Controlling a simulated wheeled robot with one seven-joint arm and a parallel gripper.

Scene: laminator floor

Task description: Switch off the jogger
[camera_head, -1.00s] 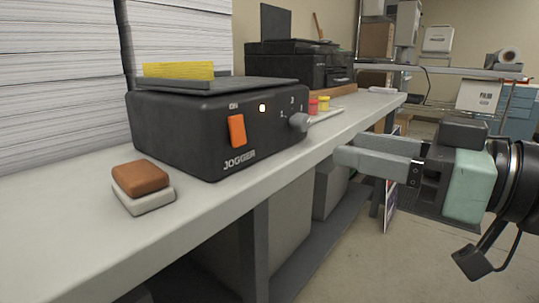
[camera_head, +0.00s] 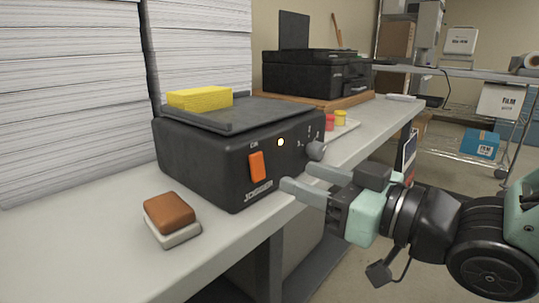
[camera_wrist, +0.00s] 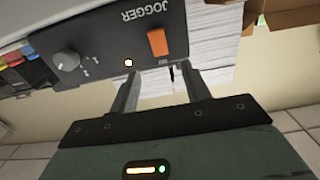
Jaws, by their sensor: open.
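The jogger (camera_head: 200,160) is a black box with a tray on top, standing on the pale bench. Its front has an orange rocker switch (camera_head: 257,166), a lit pale-yellow lamp (camera_head: 281,142) and a grey knob (camera_head: 315,150). The wrist view shows the switch (camera_wrist: 158,42), lamp (camera_wrist: 128,63) and knob (camera_wrist: 66,60) upside down. My gripper (camera_head: 303,180) is open and empty, in front of the jogger's front face, below the knob and right of the switch. In the wrist view the fingers (camera_wrist: 157,92) point toward the panel, apart, with no clear contact.
A yellow block (camera_head: 200,98) lies on the jogger's tray. A brown-and-white block (camera_head: 171,220) sits at the bench's front left. Tall paper stacks (camera_head: 70,90) stand behind.

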